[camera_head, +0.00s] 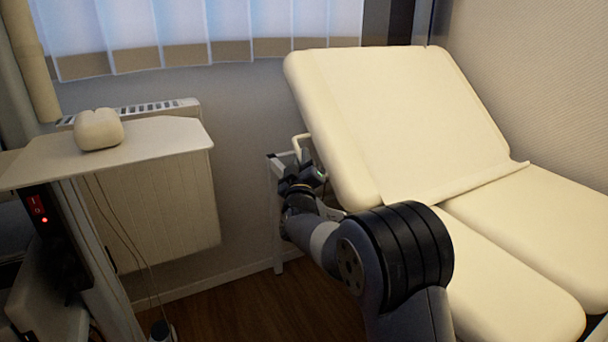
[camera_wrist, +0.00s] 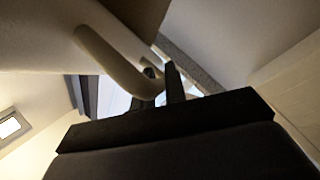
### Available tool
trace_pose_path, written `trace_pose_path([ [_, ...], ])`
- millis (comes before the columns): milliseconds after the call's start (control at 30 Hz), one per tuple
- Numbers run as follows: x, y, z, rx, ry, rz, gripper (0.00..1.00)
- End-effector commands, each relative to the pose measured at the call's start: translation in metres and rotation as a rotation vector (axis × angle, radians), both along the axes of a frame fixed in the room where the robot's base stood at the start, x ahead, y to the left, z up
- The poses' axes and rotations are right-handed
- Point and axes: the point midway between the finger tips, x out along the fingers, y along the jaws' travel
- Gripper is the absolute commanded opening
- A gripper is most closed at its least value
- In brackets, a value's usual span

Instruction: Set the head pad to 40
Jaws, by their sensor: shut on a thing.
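The cream head pad (camera_head: 400,110) of the couch is tilted up, its far end raised, in the head view. A cream bent tube handle (camera_head: 298,143) shows at its left side, by the couch frame. My gripper (camera_head: 308,172) is at this handle, beside the pad's left edge. In the wrist view, the curved handle (camera_wrist: 115,62) runs down to my gripper's dark fingers (camera_wrist: 162,82), which are shut on it near its bend. My arm hides part of the pad's lower left side. No angle scale can be read.
The flat couch sections (camera_head: 510,265) lie in front of and right of the pad. A side table (camera_head: 160,142) with a cream cushion-like object (camera_head: 98,130) stands left. A radiator (camera_head: 165,108) is on the wall behind. Wooden floor (camera_head: 225,305) lies clear between the table and my arm.

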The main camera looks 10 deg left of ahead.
Motion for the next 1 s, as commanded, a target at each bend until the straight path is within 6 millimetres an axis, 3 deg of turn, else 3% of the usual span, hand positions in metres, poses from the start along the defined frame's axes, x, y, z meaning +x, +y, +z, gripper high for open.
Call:
trace_pose_path([
  [300,0.0004,0.0001,0.0035,0.005,-0.011,0.000,0.00],
  [333,0.0004,0.0002,0.0035,0.005,-0.011,0.001,0.13],
  [600,0.0004,0.0001,0.0020,0.004,-0.008,0.000,0.34],
  [1000,-0.0088,0.0000,-0.0008,0.003,-0.005,0.001,0.34],
])
